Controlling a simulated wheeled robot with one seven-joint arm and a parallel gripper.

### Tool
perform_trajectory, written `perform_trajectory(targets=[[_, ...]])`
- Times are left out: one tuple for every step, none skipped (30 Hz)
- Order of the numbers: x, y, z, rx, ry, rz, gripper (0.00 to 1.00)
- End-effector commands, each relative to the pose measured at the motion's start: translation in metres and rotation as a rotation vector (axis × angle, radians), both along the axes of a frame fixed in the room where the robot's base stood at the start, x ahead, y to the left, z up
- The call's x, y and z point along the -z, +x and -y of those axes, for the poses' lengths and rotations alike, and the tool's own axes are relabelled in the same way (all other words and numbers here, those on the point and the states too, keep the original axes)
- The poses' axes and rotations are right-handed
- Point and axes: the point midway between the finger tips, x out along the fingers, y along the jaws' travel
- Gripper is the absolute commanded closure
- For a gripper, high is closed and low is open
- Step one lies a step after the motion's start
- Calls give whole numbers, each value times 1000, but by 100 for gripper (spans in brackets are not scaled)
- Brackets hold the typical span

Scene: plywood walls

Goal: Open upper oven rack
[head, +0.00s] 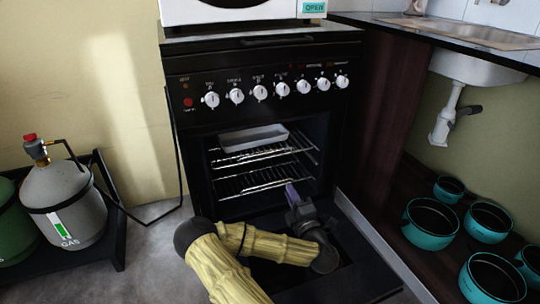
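The black oven (262,57) stands in the middle with its door (340,285) lowered flat toward me. The upper rack (262,152) is a wire shelf inside the cavity, with a grey tray (253,138) on it. The lower rack (255,180) is a second wire shelf below. My gripper (292,192), with purple fingertips, is above the lowered door, in front of the lower rack's right part in the picture and below the upper rack. I cannot tell its finger gap or whether it touches the lower rack. My arm hides part of the door.
A grey gas cylinder (67,202) and a green one (14,225) stand on a black stand at left. Several teal pots (435,222) sit on the low shelf at right, under the sink (480,35). A white microwave (235,10) stands on the stove.

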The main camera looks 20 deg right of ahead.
Motion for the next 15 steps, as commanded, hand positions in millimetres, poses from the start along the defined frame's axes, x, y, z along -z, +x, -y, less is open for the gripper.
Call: perform_trajectory(targets=[[-4,3,1,2,6,3,84],[-5,4,2,3,6,3,84],[-5,6,1,2,7,2,84],[-5,8,1,2,7,3,84],[-6,9,1,1,6,3,84],[-7,12,1,0,5,4,84],[-7,13,0,-2,6,5,84],[-9,15,-1,-3,5,7,84],[-9,17,-2,-6,4,8,84],[-11,19,-3,-8,2,11,84],[-12,21,-4,-9,1,14,84],[-14,24,-3,-10,1,12,84],[-14,26,-3,-9,1,9,84],[-14,28,-2,-7,2,8,84],[-14,31,-2,-8,3,7,84]])
